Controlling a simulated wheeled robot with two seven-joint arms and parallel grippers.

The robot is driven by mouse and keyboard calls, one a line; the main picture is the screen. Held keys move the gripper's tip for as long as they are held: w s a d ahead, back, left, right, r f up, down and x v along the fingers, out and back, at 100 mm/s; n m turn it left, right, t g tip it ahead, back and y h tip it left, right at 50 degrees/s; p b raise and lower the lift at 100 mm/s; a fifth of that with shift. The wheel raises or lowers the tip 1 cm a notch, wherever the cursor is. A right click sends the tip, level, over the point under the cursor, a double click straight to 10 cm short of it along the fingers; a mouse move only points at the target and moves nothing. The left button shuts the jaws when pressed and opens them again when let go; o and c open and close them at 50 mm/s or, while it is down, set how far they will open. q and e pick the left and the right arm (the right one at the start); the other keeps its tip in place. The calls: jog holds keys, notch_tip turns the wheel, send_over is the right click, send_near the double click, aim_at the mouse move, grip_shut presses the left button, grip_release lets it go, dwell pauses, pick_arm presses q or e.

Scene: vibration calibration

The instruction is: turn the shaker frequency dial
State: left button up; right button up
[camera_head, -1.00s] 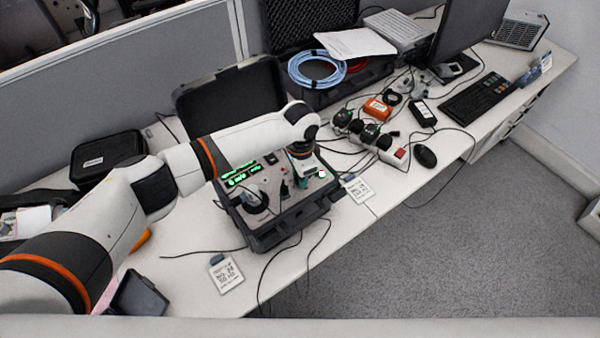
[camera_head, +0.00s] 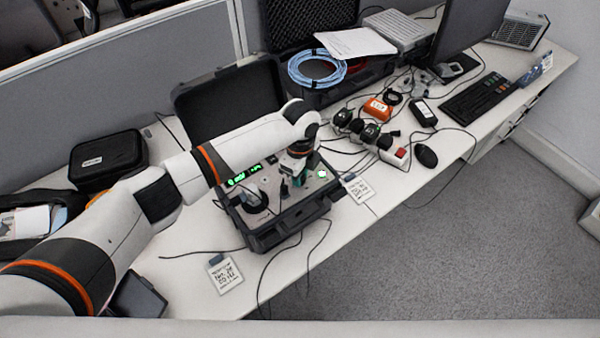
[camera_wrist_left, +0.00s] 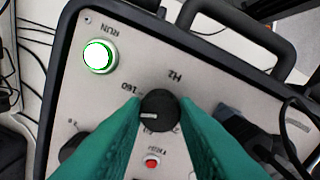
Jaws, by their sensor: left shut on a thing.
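The shaker unit (camera_head: 262,236) is an open black case with a grey panel on the desk. Its frequency dial (camera_wrist_left: 160,108) is a black knob marked Hz, with a white pointer line, in the middle of the left wrist view. My left gripper (camera_head: 297,178) reaches down onto the panel in the head view, hiding the dial there. In the left wrist view its green fingers (camera_wrist_left: 158,112) are shut on the dial from both sides. The lit RUN button (camera_wrist_left: 99,56) is at upper left. A small red button (camera_wrist_left: 151,162) lies below the dial. My right gripper is not in view.
The raised case lid (camera_head: 228,100) stands behind the unit. A green lit display (camera_head: 244,177) is on the panel. A black connector with a cable (camera_wrist_left: 245,130) is close right of the fingers. A power strip (camera_head: 385,148) and cables lie to the right.

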pick_arm(q)
jog(key=m, duration=0.5)
jog(key=shift+w+r+m+b, duration=0.1)
jog(key=shift+m+b, duration=0.3)
dwell(0.4)
jog(key=o, duration=1)
notch_tip(320, 180, up, 12)
jog(key=b, duration=0.3)
